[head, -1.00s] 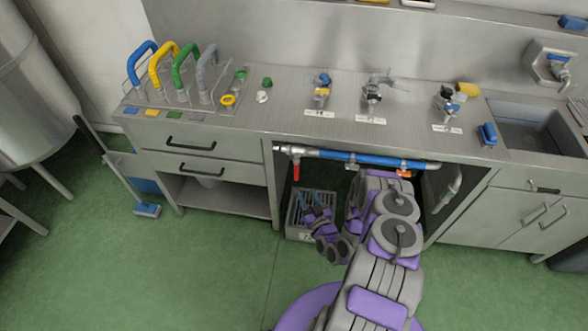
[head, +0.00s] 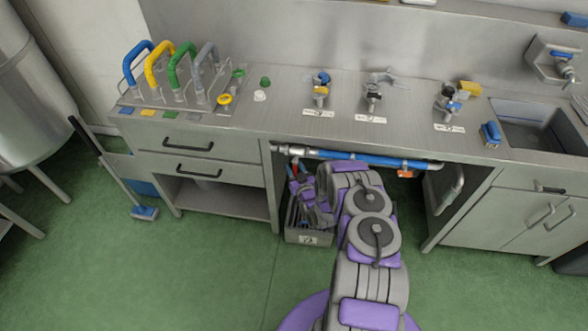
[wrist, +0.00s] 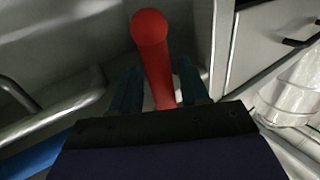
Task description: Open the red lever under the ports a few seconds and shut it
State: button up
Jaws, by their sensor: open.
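The red lever (wrist: 153,55) is upright in the wrist view, its rounded end towards the camera. It stands between the two dark fingers of my gripper (wrist: 157,88), which are open on either side of it. I cannot tell whether either finger touches it. In the head view my gripper (head: 297,170) is under the counter at the left end of the blue pipe (head: 345,156), and only a little red shows there. The lever's base is hidden behind the gripper body in the wrist view.
A grey crate (head: 308,238) stands on the floor under the counter, below my gripper. An orange-red handle (head: 405,173) hangs at the pipe's right end. Drawers (head: 192,170) and an open shelf stand left of the opening.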

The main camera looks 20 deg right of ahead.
jog(key=shift+w+a, duration=0.15)
grip_shut()
dwell(0.4)
